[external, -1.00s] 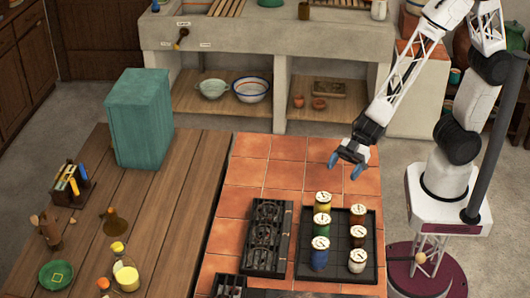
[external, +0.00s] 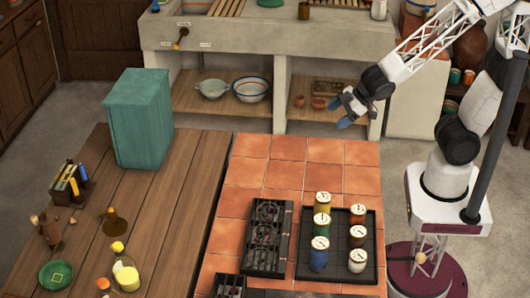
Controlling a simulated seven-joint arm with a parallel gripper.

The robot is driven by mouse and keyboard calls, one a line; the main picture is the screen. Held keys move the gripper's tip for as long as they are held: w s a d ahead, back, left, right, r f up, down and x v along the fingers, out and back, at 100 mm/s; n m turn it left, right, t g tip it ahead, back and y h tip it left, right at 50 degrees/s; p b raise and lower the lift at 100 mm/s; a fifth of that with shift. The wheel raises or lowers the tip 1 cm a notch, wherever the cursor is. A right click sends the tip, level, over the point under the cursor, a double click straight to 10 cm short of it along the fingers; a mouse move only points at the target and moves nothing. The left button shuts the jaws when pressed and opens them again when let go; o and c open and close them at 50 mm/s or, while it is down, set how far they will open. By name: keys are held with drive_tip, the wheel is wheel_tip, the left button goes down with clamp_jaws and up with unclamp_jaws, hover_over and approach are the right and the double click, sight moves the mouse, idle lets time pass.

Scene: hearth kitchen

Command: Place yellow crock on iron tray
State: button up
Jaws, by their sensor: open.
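The yellow crock (external: 323,207), with a pale lid that has dark marks, stands upright at the back left of a dark gridded tray (external: 340,276), which looks like the iron tray. Its base is partly hidden by the green crock (external: 321,226) in front of it. My gripper (external: 340,113), with blue fingertips, is open and empty. It is in the air, above and beyond the tray in the picture, clear of all the crocks.
Blue (external: 319,259), white (external: 357,265) and dark red crocks (external: 357,242) also stand on the tray. A black burner grate (external: 266,238) lies just left of it. The tiled counter (external: 285,175) behind is clear. A teal box (external: 140,120) stands on the wooden table.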

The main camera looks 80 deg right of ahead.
drive_tip(key=s+d+r+m+g+h, duration=0.1)
drive_tip(key=s+d+r+m+g, duration=0.1)
drive_tip(key=s, duration=0.6)
drive_tip(key=s+d+r+m+g, duration=0.3)
drive_tip(key=s+d+r, duration=0.3)
drive_tip(key=s, duration=0.3)
drive_tip(key=shift+s+d+r+g+h, duration=0.3)
drive_tip(key=shift+d+r+g+h, duration=0.1)
drive_tip(key=shift+r+g, duration=0.35)
